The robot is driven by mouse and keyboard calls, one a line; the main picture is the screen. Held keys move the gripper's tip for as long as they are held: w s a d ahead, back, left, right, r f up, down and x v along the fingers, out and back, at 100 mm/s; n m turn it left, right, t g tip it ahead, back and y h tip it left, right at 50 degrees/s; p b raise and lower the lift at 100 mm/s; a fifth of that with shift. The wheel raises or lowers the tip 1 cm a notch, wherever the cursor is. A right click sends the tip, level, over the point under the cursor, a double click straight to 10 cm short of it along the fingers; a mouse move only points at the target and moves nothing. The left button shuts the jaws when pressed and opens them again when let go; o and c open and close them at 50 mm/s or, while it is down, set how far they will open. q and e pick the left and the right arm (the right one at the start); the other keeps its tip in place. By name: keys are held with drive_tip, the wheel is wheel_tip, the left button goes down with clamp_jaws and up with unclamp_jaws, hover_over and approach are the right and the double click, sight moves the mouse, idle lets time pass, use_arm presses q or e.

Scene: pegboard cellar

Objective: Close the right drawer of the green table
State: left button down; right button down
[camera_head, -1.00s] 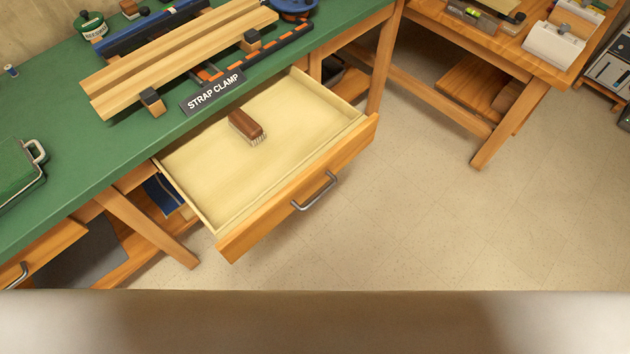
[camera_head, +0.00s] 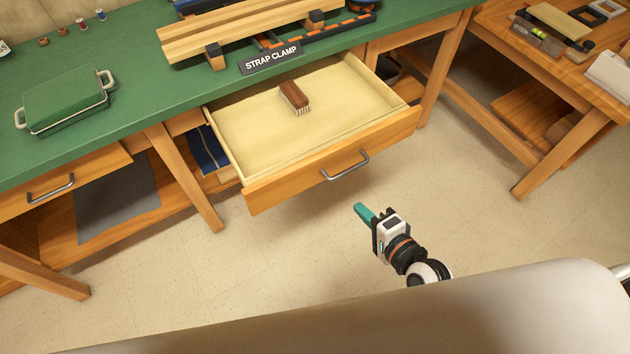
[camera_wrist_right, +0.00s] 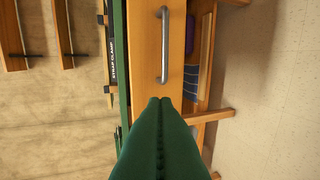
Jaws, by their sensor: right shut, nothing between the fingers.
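The right drawer (camera_head: 335,160) of the green table (camera_head: 130,120) is pulled well out, with its pale inside showing. A brown brush (camera_head: 295,97) lies in it near the back. A grey bar handle (camera_head: 345,166) is on its wooden front, and the handle also shows in the right wrist view (camera_wrist_right: 164,45). My right gripper (camera_head: 360,210) is shut and empty, in front of the drawer and apart from it. In the right wrist view its green fingers (camera_wrist_right: 160,102) are together, pointing at the drawer front below the handle in the picture. My left gripper is out of view.
A left drawer (camera_head: 60,187) in the same table looks shut. A strap clamp with boards (camera_head: 240,30) and a green case (camera_head: 65,98) stand on the top. Another wooden bench (camera_head: 590,90) is at the right. The floor before the drawer is open.

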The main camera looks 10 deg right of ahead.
approach(323, 167)
drive_tip(key=x, duration=0.5)
drive_tip(key=shift+w+a+f, duration=0.15)
drive_tip(key=shift+w, duration=0.05)
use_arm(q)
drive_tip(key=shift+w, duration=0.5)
use_arm(e)
drive_tip(key=shift+w+a, duration=0.15)
drive_tip(key=shift+w, duration=0.4)
